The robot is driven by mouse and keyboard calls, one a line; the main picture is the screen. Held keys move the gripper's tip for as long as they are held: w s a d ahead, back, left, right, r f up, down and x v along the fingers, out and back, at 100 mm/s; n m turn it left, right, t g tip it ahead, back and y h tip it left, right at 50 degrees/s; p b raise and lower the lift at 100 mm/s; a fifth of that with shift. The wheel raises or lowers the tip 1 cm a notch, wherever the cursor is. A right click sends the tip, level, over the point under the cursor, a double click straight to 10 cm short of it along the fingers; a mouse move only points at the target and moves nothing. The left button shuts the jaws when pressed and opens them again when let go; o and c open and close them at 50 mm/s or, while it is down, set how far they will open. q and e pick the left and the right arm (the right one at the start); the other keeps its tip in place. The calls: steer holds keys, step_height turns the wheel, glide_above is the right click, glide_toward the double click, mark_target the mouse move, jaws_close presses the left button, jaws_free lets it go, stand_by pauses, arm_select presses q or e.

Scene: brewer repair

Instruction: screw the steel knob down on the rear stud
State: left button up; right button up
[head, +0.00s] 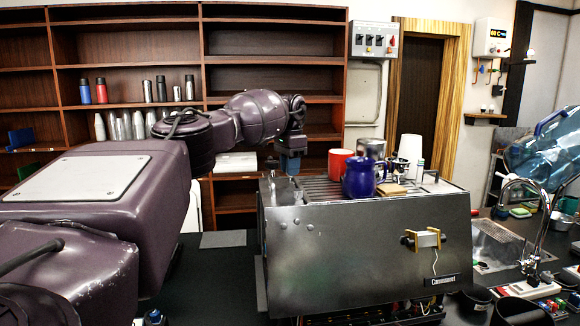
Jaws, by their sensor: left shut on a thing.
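The brewer (365,250) is a steel box on the dark counter, with a ribbed top. My left arm reaches over from the left, and my left gripper (290,168) points down at the top's back left corner. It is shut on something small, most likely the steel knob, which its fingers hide. The rear stud cannot be made out under the fingers, so I cannot tell whether the knob touches it. My right gripper is out of view.
A blue jug (359,179), a red mug (339,163) and white cups (410,150) stand on the brewer's top, right of my gripper. A sink tap (530,215) stands at the right. Shelves with bottles fill the back left.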

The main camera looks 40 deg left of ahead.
arm_select(q)
steer(key=shift+f, duration=0.85)
stand_by(2.6)
steer(key=shift+m+p, duration=1.1)
steer(key=shift+p, duration=0.1)
steer(key=shift+m, duration=1.2)
steer(key=shift+m, duration=2.3)
